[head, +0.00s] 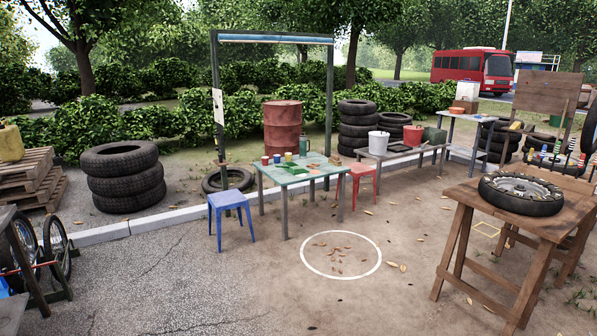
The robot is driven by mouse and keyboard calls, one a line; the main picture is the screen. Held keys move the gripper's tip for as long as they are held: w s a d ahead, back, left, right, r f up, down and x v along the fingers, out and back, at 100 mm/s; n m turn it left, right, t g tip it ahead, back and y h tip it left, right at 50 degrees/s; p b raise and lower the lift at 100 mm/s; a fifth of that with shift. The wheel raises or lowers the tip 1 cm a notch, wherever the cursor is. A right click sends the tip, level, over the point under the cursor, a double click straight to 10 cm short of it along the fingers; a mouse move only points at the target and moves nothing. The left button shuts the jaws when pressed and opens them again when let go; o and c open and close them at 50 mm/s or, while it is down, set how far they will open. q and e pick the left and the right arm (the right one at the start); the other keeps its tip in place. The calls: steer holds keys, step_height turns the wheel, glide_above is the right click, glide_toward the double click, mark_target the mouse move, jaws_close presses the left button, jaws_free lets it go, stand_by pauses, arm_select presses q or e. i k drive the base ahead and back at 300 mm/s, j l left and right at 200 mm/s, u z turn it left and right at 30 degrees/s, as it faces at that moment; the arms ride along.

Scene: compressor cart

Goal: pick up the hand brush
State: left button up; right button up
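I cannot make out a hand brush for certain in the head view. Several small items lie on the green-topped table (290,177) in the middle distance, too small to tell apart fully. Small items also stand on the rack at the far right, and none is clearly a brush. Neither of my grippers is in view.
A wooden table (460,196) with a wheel (521,193) stands at the right. A blue stool (229,201) and a red stool (362,172) flank the green table. Stacked tires (126,178) stand at the left. Ground around the white circle (303,256) is open, with scattered leaves.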

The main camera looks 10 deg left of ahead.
mark_target(335, 159)
steer(key=i, duration=3.75)
steer(key=i+l, duration=0.1)
steer(key=i, duration=0.75)
steer(key=i+l, duration=0.1)
steer(key=i, duration=0.8)
steer(key=i+l+u, duration=0.1)
steer(key=i, duration=0.75)
